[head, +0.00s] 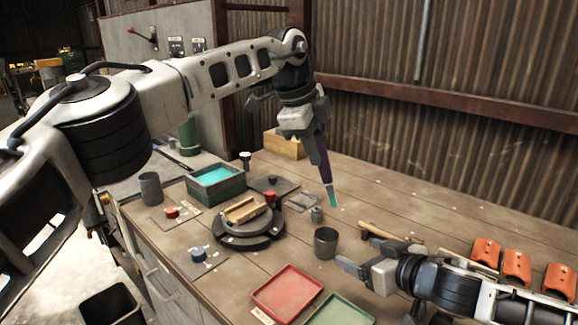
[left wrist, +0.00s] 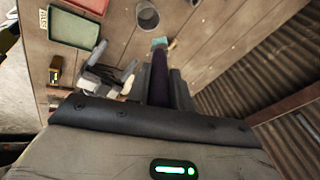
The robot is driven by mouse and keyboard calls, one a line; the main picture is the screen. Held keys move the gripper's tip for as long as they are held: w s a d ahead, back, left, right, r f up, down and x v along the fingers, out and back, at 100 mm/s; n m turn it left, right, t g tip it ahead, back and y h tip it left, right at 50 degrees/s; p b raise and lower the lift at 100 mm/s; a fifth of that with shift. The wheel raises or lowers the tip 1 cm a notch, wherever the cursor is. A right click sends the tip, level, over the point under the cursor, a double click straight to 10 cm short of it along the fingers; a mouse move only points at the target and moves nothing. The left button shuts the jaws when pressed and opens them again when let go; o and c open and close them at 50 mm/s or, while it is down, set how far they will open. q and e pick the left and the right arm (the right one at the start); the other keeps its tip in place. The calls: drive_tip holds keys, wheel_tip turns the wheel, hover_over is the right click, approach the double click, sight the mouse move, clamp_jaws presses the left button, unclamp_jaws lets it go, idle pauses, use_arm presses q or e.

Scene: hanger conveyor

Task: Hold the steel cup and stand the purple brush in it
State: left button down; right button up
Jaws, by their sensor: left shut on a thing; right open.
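The purple brush (head: 322,160) hangs from my left gripper (head: 312,122), tilted slightly, with its teal tip downward above the table. My left gripper is shut on its handle; the brush (left wrist: 159,75) also shows in the left wrist view. The steel cup (head: 326,243) stands upright and looks empty, a little nearer than the brush tip; it also shows in the left wrist view (left wrist: 147,16). My right gripper (head: 360,251) is open and low, just right of the cup, its fingers pointing toward it. I cannot tell whether a fingertip touches the cup.
A red tray (head: 287,293) and a green tray (head: 340,311) lie at the front. A round turntable (head: 249,233) stands left of the cup. A green bin (head: 216,184) and another grey cup (head: 150,188) stand farther left. Orange pieces (head: 516,266) lie at right.

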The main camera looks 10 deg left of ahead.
sight(334, 242)
use_arm(q)
drive_tip(key=shift+w+d+r+n+t+y, duration=0.15)
drive_tip(key=shift+d+r+n, duration=0.2)
drive_tip(key=shift+n, duration=0.2)
drive_tip(key=shift+w+d+r+n+t+y, duration=0.1)
drive_tip(key=shift+d+r+n+t+y, duration=0.1)
drive_tip(key=shift+d+n, duration=0.3)
drive_tip(key=shift+r+n, duration=0.1)
drive_tip(key=shift+n, duration=0.25)
use_arm(e)
drive_tip(key=shift+w+a, duration=0.1)
drive_tip(key=x, duration=1.1)
drive_tip(key=shift+w+a+f, duration=0.1)
drive_tip(key=shift+w+a, duration=0.2)
drive_tip(key=c, duration=1.1)
use_arm(q)
drive_tip(key=a+m, duration=0.1)
drive_tip(key=a+m+h, duration=0.1)
drive_tip(key=shift+s+m, duration=0.25)
drive_tip(key=shift+m, duration=0.05)
drive_tip(key=shift+s+a+m+g, duration=0.1)
drive_tip(key=shift+a+m+g, duration=0.1)
drive_tip(key=shift+m+g, duration=0.25)
wheel_tip(334, 242, down, 12)
